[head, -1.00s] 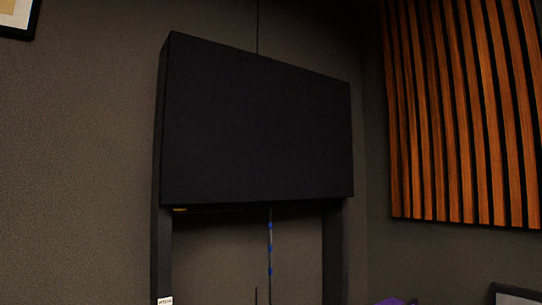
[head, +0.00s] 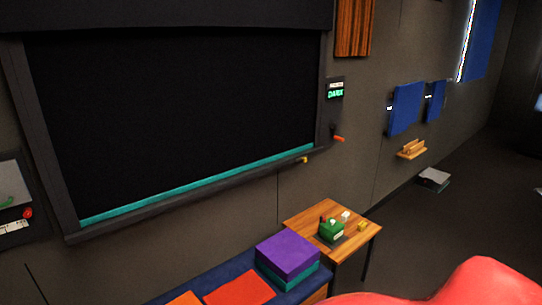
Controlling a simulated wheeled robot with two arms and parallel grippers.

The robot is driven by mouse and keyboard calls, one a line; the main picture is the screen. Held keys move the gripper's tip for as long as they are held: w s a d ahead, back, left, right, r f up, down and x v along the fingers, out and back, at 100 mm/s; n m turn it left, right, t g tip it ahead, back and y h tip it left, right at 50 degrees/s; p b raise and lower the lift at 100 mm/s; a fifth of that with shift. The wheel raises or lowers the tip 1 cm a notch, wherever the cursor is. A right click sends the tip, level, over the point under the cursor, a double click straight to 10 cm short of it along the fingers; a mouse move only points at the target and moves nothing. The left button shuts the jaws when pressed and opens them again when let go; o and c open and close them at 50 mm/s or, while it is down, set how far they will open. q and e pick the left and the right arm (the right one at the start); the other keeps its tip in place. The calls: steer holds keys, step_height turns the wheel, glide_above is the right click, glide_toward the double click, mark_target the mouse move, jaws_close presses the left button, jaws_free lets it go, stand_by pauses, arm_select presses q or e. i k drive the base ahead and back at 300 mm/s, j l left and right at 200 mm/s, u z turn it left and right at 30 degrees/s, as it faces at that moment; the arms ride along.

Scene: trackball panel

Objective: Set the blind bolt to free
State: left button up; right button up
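A large dark blind (head: 180,110) fills a black frame on the wall at the left, with a teal bar (head: 200,187) along its bottom edge. A small yellow piece (head: 304,160) sits on the sill near the right end of that bar. An orange-tipped lever (head: 338,138) sticks out beside the frame's lower right corner. I cannot tell which of these is the bolt, or its setting. A small display (head: 335,93) with green lettering is above the lever; it seems to read DARK. Neither of my grippers is in view.
A wooden side table (head: 295,213) with a green block (head: 331,231) and small pieces stands below. A red rounded thing (head: 480,285) fills the lower right. Open floor (head: 440,215) lies at right.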

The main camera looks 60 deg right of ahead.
mark_target(305, 159)
steer(key=z, duration=2.05)
steer(key=i+l+u, duration=0.35)
steer(key=i+l, duration=0.25)
steer(key=i, duration=0.45)
steer(key=i+l+u, duration=0.35)
steer(key=i+l, duration=0.55)
